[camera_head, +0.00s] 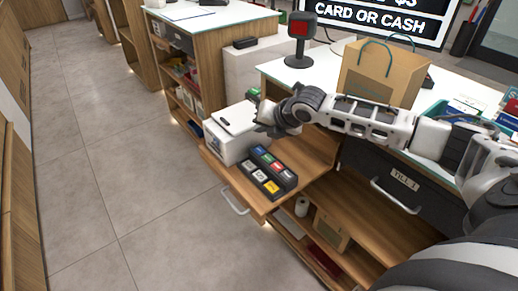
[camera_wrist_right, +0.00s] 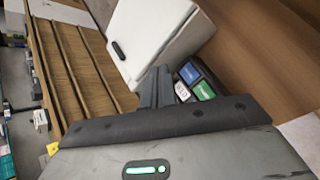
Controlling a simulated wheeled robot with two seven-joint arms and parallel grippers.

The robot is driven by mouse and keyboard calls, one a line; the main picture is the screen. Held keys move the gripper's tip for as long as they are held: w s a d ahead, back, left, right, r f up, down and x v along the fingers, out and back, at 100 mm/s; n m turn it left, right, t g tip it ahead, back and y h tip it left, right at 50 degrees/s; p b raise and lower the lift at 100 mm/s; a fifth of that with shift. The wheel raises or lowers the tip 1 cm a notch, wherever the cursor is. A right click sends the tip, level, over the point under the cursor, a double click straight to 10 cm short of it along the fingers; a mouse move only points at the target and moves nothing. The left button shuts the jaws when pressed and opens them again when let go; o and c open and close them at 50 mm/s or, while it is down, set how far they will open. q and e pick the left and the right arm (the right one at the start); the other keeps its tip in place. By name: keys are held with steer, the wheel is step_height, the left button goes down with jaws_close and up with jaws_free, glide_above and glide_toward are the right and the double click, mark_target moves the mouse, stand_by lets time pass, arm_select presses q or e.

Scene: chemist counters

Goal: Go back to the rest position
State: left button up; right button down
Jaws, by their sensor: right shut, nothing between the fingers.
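My right arm reaches in from the right in the head view, above the counter and the pulled-out wooden drawer (camera_head: 310,153). Its gripper (camera_head: 264,122) is next to the white box (camera_head: 225,147) with a dark handle mark on its lid. The gripper is shut and empty, and it partly overlaps the box in this view. In the right wrist view the closed fingers (camera_wrist_right: 158,88) point toward the white box (camera_wrist_right: 150,38). I cannot tell whether they touch it. My left gripper is not in view.
A black tray (camera_head: 245,175) of small coloured packs sits in the drawer. A paper bag (camera_head: 385,72) and a red-screen scanner (camera_head: 299,38) stand on the counter behind my arm. A shut drawer labelled TILL 1 (camera_head: 404,182) is below. The floor (camera_head: 130,150) at left is clear.

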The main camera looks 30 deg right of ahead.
stand_by(0.4)
steer(key=s+a+f+m, duration=0.1)
steer(key=a+f, duration=0.1)
steer(key=a, duration=0.1)
steer(key=s+a+f+m+y, duration=0.1)
steer(key=a+f, duration=0.1)
steer(key=a, duration=0.1)
steer(key=s+a+f+m+y, duration=0.1)
steer(key=s+a+f, duration=0.1)
steer(key=a+f, duration=0.1)
steer(key=shift+a, duration=0.2)
steer(key=s+a+f+m+y, duration=0.2)
steer(key=s+a+f+m, duration=0.3)
steer(key=s+a+m, duration=0.25)
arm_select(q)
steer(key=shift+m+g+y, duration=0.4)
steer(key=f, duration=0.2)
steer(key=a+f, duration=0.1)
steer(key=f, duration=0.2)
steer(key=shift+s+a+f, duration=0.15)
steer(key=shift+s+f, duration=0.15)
arm_select(e)
steer(key=s+a+f+m+h, duration=0.1)
steer(key=s+m, duration=0.5)
steer(key=m, duration=0.2)
steer(key=s+a+f+m+t+h, duration=0.1)
steer(key=s+a+f+m, duration=0.1)
steer(key=s+m, duration=0.5)
steer(key=shift+s+m+h, duration=0.3)
steer(key=shift+m, duration=0.05)
